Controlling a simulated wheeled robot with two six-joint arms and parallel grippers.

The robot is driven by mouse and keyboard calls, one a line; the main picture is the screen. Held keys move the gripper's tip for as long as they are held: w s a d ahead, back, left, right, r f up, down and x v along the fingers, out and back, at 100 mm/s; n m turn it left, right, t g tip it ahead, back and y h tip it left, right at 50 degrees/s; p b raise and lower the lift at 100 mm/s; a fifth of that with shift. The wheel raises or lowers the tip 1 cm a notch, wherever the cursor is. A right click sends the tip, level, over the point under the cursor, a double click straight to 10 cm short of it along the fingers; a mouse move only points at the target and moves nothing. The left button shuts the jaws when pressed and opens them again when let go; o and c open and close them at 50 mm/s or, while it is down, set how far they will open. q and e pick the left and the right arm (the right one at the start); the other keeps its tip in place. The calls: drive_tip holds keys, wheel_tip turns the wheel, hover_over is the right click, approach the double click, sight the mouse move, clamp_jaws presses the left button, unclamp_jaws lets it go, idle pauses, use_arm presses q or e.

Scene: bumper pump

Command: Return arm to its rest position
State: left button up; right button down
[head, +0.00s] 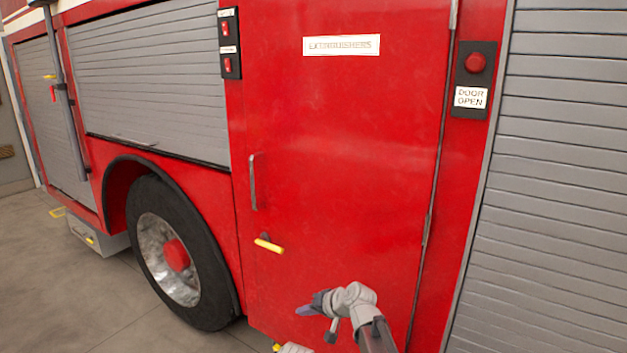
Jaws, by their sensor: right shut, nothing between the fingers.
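My right gripper (307,309) shows at the bottom centre of the head view, at the end of my grey arm, in front of the lower part of the red extinguishers door (345,150). It points left, and its small dark fingers are shut with nothing between them. I cannot tell how far it is from the door surface. My left gripper is not in view.
The red door is closed, with a grey vertical handle (253,182) and a yellow lever (269,245). A red button (475,63) sits above a "DOOR OPEN" label. Grey shutters (555,190) are at right. A wheel (178,255) and clear floor (60,300) are at left.

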drive_tip(key=s+d+f+n+g+h, duration=0.1)
drive_tip(key=s+d+f+g+h, duration=0.25)
drive_tip(key=s+d, duration=0.75)
drive_tip(key=s+d+f+g+h, duration=0.2)
drive_tip(key=s+d+f+h, duration=0.25)
drive_tip(key=s+d, duration=0.6)
drive_tip(key=s+a+n+h, duration=0.1)
drive_tip(key=s+a+n, duration=0.2)
drive_tip(key=a, duration=0.9)
drive_tip(key=s+g, duration=0.1)
drive_tip(key=s, duration=0.2)
drive_tip(key=shift+s+a+r+n, duration=0.2)
drive_tip(key=shift+s+a+n, duration=0.05)
drive_tip(key=shift+s+n, duration=0.15)
drive_tip(key=shift+w, duration=0.1)
